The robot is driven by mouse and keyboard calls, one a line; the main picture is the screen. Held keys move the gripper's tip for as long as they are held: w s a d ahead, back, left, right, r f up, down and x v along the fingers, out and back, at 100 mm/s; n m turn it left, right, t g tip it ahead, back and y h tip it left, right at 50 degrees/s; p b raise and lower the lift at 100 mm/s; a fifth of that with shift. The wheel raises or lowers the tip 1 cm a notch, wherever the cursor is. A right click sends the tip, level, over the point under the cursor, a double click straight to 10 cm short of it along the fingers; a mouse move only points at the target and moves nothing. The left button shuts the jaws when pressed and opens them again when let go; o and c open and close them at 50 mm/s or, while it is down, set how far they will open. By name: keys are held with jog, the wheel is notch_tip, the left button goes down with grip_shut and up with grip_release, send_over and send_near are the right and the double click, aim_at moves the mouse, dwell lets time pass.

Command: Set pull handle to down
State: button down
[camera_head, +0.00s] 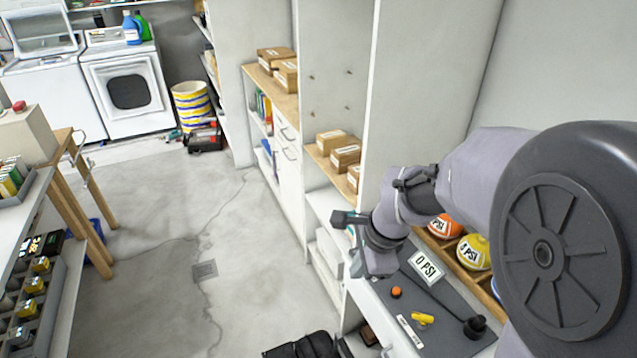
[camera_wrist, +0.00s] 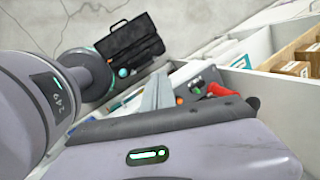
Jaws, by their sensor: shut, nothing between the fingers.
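A grey panel (camera_head: 446,344) lies on the shelf at the lower right of the head view. It carries a black lever with a knob (camera_head: 475,325), a yellow handle (camera_head: 422,319) and an orange button (camera_head: 396,292). I cannot tell for sure which of these is the pull handle. My gripper (camera_head: 372,266) is at the panel's far left edge, apart from the black lever and the yellow handle. It is shut and empty. In the wrist view a red part (camera_wrist: 224,91) shows beyond the dark edge of my wrist, and the panel is mostly hidden.
Cardboard boxes (camera_head: 346,157) are on the shelving. An open black case (camera_head: 303,346) lies on the floor.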

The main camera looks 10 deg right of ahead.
jog(key=w+d+f+m+g+p, duration=0.1)
jog(key=w+d+f+m+p, duration=0.2)
jog(key=f+m, duration=0.4)
jog(key=m+g+p, duration=0.2)
jog(key=m+p, duration=0.2)
jog(key=m, duration=0.4)
send_near(350, 352)
jog(key=f+b, duration=0.2)
jog(key=f, duration=0.1)
jog(key=a+f+b, duration=0.1)
jog(key=f+b, duration=0.1)
jog(key=f, duration=0.1)
jog(key=shift+b, duration=0.4)
jog(key=shift+a+f, duration=0.1)
jog(key=shift+f, duration=0.25)
